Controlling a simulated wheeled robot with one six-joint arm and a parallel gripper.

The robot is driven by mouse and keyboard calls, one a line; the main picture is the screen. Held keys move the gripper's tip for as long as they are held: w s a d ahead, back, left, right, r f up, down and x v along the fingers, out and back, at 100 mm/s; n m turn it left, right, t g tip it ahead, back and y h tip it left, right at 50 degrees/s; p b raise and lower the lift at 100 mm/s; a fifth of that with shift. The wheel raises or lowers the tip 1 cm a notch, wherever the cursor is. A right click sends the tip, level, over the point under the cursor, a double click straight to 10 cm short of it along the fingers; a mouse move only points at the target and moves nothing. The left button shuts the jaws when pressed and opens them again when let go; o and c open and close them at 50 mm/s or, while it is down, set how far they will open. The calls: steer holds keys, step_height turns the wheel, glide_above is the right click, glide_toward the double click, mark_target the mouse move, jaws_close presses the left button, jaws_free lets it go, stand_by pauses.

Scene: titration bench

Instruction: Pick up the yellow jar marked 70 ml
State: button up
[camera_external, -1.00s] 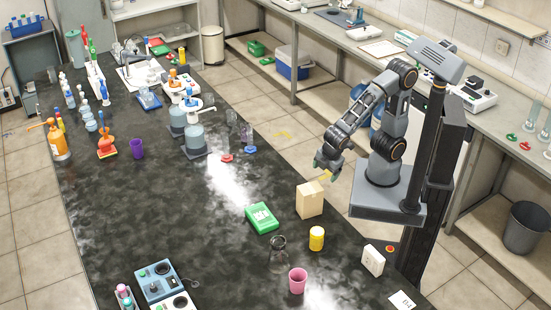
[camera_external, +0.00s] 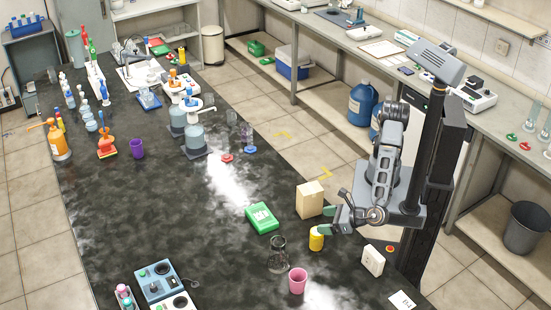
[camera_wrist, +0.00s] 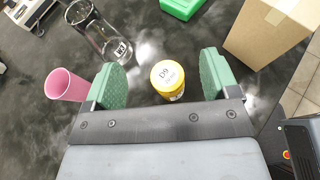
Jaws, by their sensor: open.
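The yellow jar (camera_external: 316,241) stands upright on the dark bench near its right edge. In the wrist view the yellow jar (camera_wrist: 168,80) shows its round lid with dark marks that I cannot read surely. My gripper (camera_external: 326,228) is low at the jar, coming from the right. In the wrist view its green fingers (camera_wrist: 163,80) are spread wide, one on each side of the jar, with gaps on both sides. The jaws are open and hold nothing.
A cardboard box (camera_external: 310,200) stands just behind the jar. A glass flask (camera_external: 278,256) and a pink cup (camera_external: 298,281) stand to its left and front. A white box (camera_external: 373,261) stands to the right. A green box (camera_external: 262,218) lies farther left.

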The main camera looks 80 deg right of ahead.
mark_target(317, 239)
step_height(317, 239, down, 5)
steer(key=shift+f, duration=0.2)
steer(key=shift+p+x, duration=0.4)
steer(key=shift+x, duration=0.65)
steer(key=shift+w+f, duration=0.2)
steer(key=shift+w, duration=0.25)
steer(key=shift+d, duration=0.1)
steer(key=shift+c, duration=0.2)
steer(key=c, duration=1.2)
steer(key=shift+c, duration=0.2)
steer(key=shift+r, duration=0.15)
